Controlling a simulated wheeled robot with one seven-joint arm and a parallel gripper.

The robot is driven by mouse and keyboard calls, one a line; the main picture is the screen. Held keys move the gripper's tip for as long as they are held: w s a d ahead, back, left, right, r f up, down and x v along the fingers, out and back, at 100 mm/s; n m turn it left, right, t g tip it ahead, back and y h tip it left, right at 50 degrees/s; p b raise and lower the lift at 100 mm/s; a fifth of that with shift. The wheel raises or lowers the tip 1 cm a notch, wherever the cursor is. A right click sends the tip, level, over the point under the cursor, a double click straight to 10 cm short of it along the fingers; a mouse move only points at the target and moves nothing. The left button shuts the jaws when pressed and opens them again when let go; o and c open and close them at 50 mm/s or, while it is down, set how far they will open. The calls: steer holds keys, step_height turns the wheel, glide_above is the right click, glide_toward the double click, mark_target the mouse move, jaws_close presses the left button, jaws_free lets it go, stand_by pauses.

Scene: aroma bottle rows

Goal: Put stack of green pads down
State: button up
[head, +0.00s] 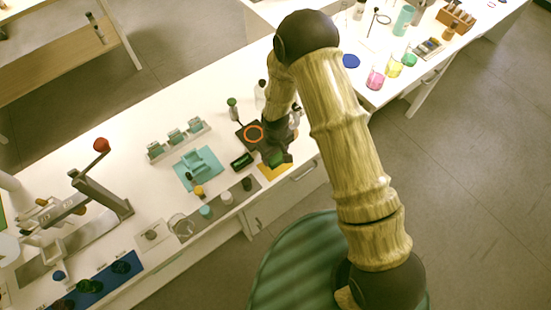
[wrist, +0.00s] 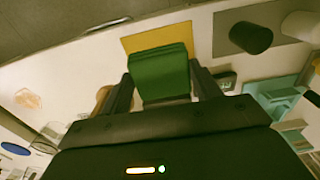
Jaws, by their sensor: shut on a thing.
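The stack of green pads (head: 276,159) is held between the fingers of my gripper (head: 279,156), near the front edge of the white table. In the wrist view the stack of green pads (wrist: 161,73) sits between the two dark fingers of my gripper (wrist: 163,90), which is shut on it. A flat yellow-orange mat (head: 275,172) lies at the stack, partly covered by it. The mat also shows beyond the pads in the wrist view (wrist: 158,36). I cannot tell whether the pads touch the mat.
A dark green-topped box (head: 242,161) lies just left of my gripper. A grey strip with several small jars (head: 226,197) runs left along the front edge. A green-capped bottle (head: 232,106) stands behind.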

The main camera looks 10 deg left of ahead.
mark_target(275, 160)
steer(key=shift+f+p, duration=0.4)
steer(key=shift+f, duration=1.6)
steer(key=shift+f, duration=0.2)
steer(key=o, duration=1.2)
steer(key=shift+r, duration=0.1)
step_height(275, 160, up, 12)
steer(key=b, duration=0.2)
steer(key=shift+r+b, duration=0.15)
steer(key=shift+b, duration=0.2)
